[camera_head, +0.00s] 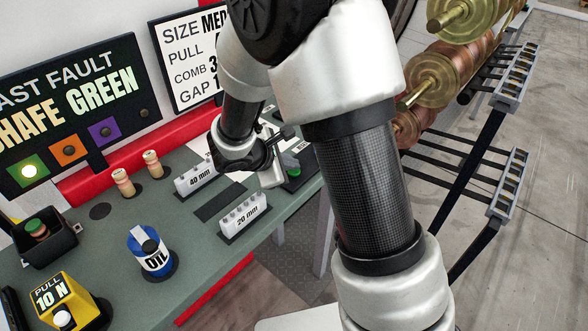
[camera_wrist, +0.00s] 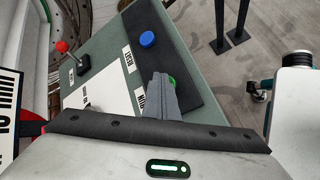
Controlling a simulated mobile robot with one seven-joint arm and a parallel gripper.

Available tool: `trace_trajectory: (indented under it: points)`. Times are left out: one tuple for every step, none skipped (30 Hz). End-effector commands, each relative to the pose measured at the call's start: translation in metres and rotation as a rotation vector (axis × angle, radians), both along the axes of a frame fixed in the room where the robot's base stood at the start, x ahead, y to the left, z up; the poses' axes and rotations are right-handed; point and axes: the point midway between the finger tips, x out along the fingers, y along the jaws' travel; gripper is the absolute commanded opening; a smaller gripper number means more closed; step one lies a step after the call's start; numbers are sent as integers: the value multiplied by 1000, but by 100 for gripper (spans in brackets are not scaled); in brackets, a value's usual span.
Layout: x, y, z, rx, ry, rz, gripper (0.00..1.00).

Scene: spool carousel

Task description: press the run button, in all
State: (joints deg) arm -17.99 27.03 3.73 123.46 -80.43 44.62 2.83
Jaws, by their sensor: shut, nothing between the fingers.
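The green run button (camera_wrist: 172,80) sits on a dark panel (camera_wrist: 190,60) at the bench's end, beside a white label that seems to read RUN. In the wrist view my gripper (camera_wrist: 162,82) is shut and empty, its fingertips over or just beside the button, partly hiding it. I cannot tell whether they touch. In the head view the green button (camera_head: 294,172) shows at the bench's right end, close to the right of my gripper (camera_head: 272,178). My arm hides part of that area.
A blue button (camera_wrist: 147,39) is on the same panel, and a red-knobbed lever (camera_wrist: 62,46) stands nearby. White blocks marked 40 mm (camera_head: 195,180) and 20 mm (camera_head: 243,217), an oil can (camera_head: 150,252) and a yellow pull gauge (camera_head: 68,300) stand on the bench. Spools (camera_head: 435,80) are at right.

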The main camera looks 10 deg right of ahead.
Motion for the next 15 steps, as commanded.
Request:
trace_trajectory:
  points:
    - [0, 0, 3, 1, 0, 0, 0]
    - [0, 0, 5, 1, 0, 0, 0]
    - [0, 0, 7, 1, 0, 0, 0]
    - [0, 0, 9, 1, 0, 0, 0]
    - [0, 0, 11, 1, 0, 0, 0]
    - [0, 0, 13, 1, -1, 0, 0]
    - [0, 0, 14, 1, -1, 0, 0]
    - [0, 0, 15, 1, -1, 1, 0]
    - [0, 0, 16, 0, -1, 1, 0]
    - [0, 0, 16, 0, -1, 1, 0]
    - [0, 0, 15, 0, -1, 1, 0]
    - [0, 0, 15, 0, 0, 0, 0]
    - [0, 0, 15, 0, 0, 0, 0]
    - [0, 0, 15, 0, 0, 0, 0]
    - [0, 0, 15, 0, 0, 0, 0]
